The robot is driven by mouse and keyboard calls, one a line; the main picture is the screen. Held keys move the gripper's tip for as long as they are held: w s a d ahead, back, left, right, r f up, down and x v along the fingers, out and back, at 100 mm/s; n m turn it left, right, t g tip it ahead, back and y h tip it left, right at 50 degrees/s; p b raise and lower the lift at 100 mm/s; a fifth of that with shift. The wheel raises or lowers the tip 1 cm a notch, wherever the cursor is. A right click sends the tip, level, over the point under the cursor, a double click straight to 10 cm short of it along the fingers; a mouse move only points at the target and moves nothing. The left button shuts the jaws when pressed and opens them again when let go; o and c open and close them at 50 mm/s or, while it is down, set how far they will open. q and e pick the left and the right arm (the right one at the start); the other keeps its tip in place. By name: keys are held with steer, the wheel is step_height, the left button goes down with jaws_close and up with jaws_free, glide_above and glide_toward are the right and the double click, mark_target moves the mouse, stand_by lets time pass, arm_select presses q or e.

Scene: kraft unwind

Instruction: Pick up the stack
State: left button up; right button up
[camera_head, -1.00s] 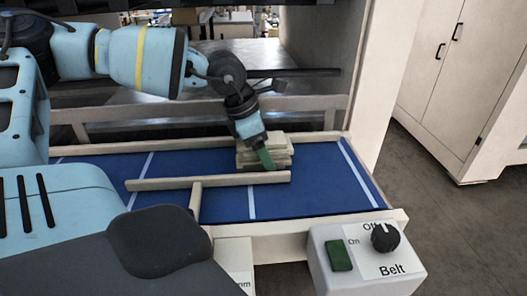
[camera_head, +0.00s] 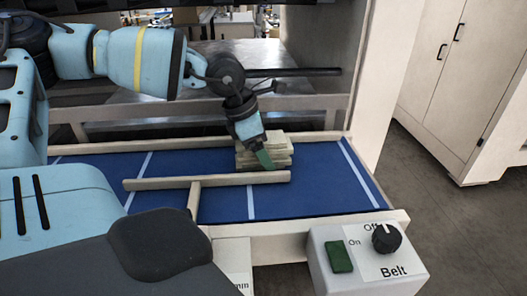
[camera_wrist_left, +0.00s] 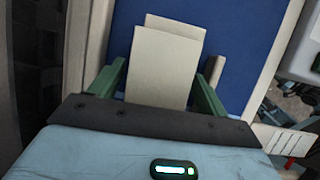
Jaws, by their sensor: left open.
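The stack (camera_head: 277,150) is a small pile of pale, flat pieces on the blue belt (camera_head: 320,185), behind the wooden guide bar. Its layers are slightly offset. My left gripper (camera_head: 265,160) points down at the stack and covers part of its left side. In the left wrist view, the stack (camera_wrist_left: 163,65) lies between the two green fingers of my left gripper (camera_wrist_left: 160,90), one finger on each side. The fingers are open. The wrist view does not clearly show whether either finger touches the stack. My right gripper is not in view.
A wooden guide bar (camera_head: 220,182) runs along the belt in front of the stack. A belt control box (camera_head: 362,262) with a green button (camera_head: 339,257) and a black knob (camera_head: 386,238) stands at the front right. The belt's right part is clear.

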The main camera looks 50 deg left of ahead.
arm_select(q)
steer(key=shift+c, duration=0.3)
steer(key=c, duration=1)
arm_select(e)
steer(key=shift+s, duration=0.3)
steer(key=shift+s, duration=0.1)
arm_select(q)
steer(key=shift+r, duration=0.15)
